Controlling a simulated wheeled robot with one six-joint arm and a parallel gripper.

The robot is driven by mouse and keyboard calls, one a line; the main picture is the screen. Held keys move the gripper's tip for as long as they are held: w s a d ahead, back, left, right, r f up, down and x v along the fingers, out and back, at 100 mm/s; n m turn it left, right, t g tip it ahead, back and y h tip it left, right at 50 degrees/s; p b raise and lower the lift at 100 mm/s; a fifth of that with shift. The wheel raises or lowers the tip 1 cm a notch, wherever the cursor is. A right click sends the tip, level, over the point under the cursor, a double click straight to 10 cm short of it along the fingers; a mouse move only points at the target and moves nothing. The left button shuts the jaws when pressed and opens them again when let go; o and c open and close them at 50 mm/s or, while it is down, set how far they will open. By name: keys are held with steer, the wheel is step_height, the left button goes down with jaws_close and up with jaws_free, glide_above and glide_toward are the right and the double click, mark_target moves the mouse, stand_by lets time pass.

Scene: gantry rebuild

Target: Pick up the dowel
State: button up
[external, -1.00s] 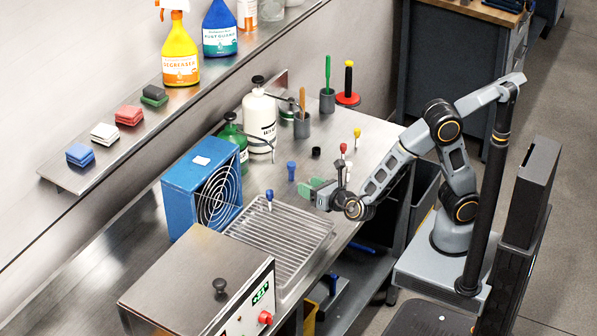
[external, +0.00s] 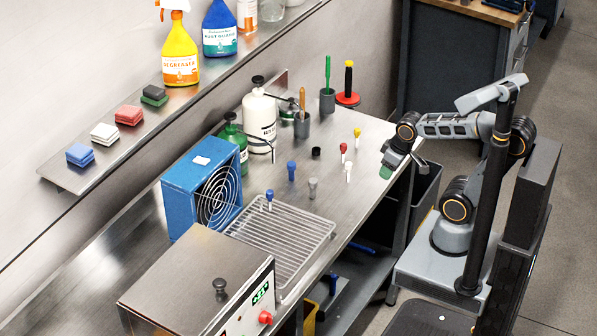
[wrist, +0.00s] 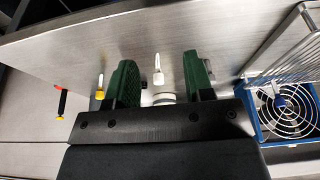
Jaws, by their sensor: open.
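Several small upright pegs stand on the steel bench (external: 290,150); I cannot tell which one the task calls the dowel. They include a white one (external: 348,172), a grey one (external: 313,187), a blue one (external: 291,170), a red-topped one (external: 343,150) and a yellow-topped one (external: 357,135). My gripper (external: 387,170) is open above the bench's right edge, right of the white peg. In the wrist view, my gripper (wrist: 160,82) has its green pads apart with nothing held. A pale peg (wrist: 158,70) shows between them, farther off; the yellow-topped peg (wrist: 100,90) is left of the left pad.
A wire rack (external: 285,240) with a blue-topped item (external: 269,197), a blue fan (external: 205,190) and a metal box (external: 190,285) stand at the left. Bottles (external: 260,120) and grey cups (external: 302,125) stand at the back. The bench near the pegs is mostly clear.

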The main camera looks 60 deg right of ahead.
steer(key=shift+o, duration=0.4)
steer(key=shift+r+p, duration=0.65)
steer(key=shift+r, duration=0.1)
steer(key=shift+f, duration=0.1)
